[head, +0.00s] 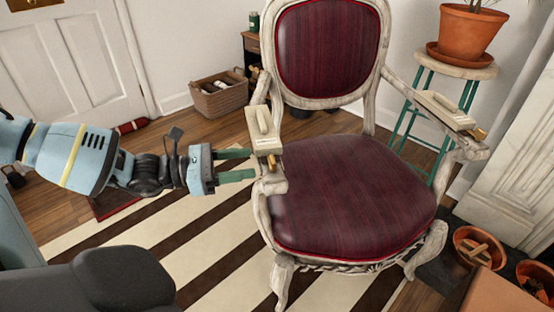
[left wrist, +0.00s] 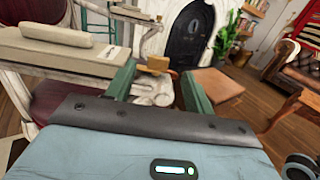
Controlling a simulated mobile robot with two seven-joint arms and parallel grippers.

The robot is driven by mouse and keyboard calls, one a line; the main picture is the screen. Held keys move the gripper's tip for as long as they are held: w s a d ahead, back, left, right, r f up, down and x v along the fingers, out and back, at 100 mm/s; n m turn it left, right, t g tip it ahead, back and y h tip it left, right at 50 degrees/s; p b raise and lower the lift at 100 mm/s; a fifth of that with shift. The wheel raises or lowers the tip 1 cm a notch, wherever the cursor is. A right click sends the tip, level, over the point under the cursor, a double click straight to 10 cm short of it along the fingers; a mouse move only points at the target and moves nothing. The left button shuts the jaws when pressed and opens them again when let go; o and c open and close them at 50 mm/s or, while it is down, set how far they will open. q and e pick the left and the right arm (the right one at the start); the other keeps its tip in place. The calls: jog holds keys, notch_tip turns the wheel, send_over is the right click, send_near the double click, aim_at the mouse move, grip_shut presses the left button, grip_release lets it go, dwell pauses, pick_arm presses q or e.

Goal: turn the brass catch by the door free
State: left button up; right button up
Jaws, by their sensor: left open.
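A small brass catch (head: 271,161) sits at the front end of a pale block (head: 262,128) on the chair's left armrest, the one nearer the white door (head: 68,62). The catch also shows in the left wrist view (left wrist: 155,63). My left gripper (head: 252,164) is open, its two green fingers (left wrist: 157,78) pointing at the armrest front with the catch just beyond their tips. I cannot tell whether the fingers touch anything. A second brass catch (head: 479,133) shows at the front of the other armrest's block (head: 446,110). My right gripper is not in view.
The chair (head: 345,195) has a dark red seat and stands on a striped rug (head: 190,260). A potted plant (head: 468,33) stands on a green-legged stool at right. Terracotta pots (head: 480,248) sit low at right. A basket (head: 218,95) is by the wall.

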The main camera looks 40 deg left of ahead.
aim_at(271, 159)
pick_arm(q)
jog(key=b+x, duration=0.2)
jog(key=x, duration=0.1)
jog(key=b+x, duration=0.1)
jog(key=x, duration=0.1)
jog(key=shift+w+d+f+b, duration=0.15)
jog(key=shift+w+f+b, duration=0.1)
jog(key=shift+w+b, duration=0.1)
jog(key=shift+w+d+r+b, duration=0.1)
jog(key=shift+w+d+b, duration=0.3)
jog(key=shift+w, duration=0.1)
jog(key=shift+w+d, duration=0.15)
jog(key=shift+w, duration=0.05)
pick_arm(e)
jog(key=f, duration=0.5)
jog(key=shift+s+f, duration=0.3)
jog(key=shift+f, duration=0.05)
pick_arm(q)
jog(key=shift+r, duration=0.1)
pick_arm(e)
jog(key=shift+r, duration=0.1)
pick_arm(q)
jog(key=c, duration=1)
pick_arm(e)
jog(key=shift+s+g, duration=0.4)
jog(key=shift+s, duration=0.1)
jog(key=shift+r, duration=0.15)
